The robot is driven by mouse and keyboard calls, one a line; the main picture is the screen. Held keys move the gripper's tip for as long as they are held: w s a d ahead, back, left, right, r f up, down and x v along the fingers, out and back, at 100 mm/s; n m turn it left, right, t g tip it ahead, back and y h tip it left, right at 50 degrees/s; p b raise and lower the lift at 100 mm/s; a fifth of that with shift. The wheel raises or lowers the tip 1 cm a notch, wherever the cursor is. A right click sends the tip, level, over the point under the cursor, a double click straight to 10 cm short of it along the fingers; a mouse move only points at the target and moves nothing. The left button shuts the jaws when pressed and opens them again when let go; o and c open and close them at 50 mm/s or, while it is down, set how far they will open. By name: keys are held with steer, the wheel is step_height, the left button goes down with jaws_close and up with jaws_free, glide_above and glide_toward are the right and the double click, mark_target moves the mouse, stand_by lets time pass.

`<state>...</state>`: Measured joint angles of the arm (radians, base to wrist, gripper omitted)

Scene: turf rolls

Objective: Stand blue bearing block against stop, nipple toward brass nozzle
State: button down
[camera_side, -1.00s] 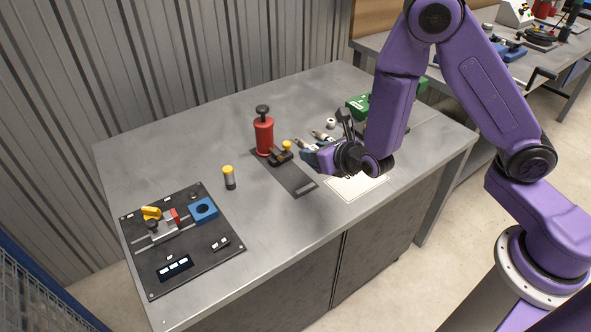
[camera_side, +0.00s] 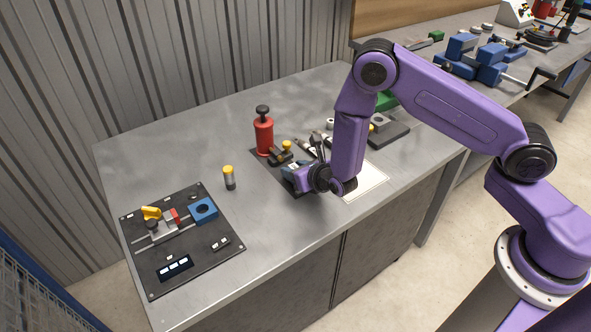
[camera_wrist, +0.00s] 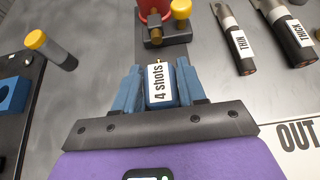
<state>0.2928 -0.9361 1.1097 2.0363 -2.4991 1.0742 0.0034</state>
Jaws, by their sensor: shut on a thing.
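My gripper (camera_wrist: 159,90) is shut on the blue bearing block (camera_wrist: 157,101), which carries a white "4 shots" label. A small brass tip, apparently the nipple, shows at the block's far end. It points toward the brass nozzle (camera_wrist: 155,35) on the dark block by the red pump (camera_wrist: 152,8), with a gap between them. In the side view my gripper (camera_side: 290,178) is over the dark strip (camera_side: 264,165) in front of the red pump (camera_side: 264,135). The gripper mostly hides the bearing block there. I cannot make out the stop or whether the block touches it.
A yellow-capped cylinder (camera_side: 229,178) stands left. The black fixture board (camera_side: 215,262) with a blue holed block (camera_side: 203,210) lies further left. "THIN" (camera_wrist: 235,40) and "THICK" (camera_wrist: 285,35) tools lie to the right, near the white "OUT" sheet (camera_side: 368,183).

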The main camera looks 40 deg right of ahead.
stand_by(0.3)
steer(key=c, duration=0.6)
jaws_free()
steer(key=shift+f, duration=0.15)
steer(key=shift+c, duration=0.2)
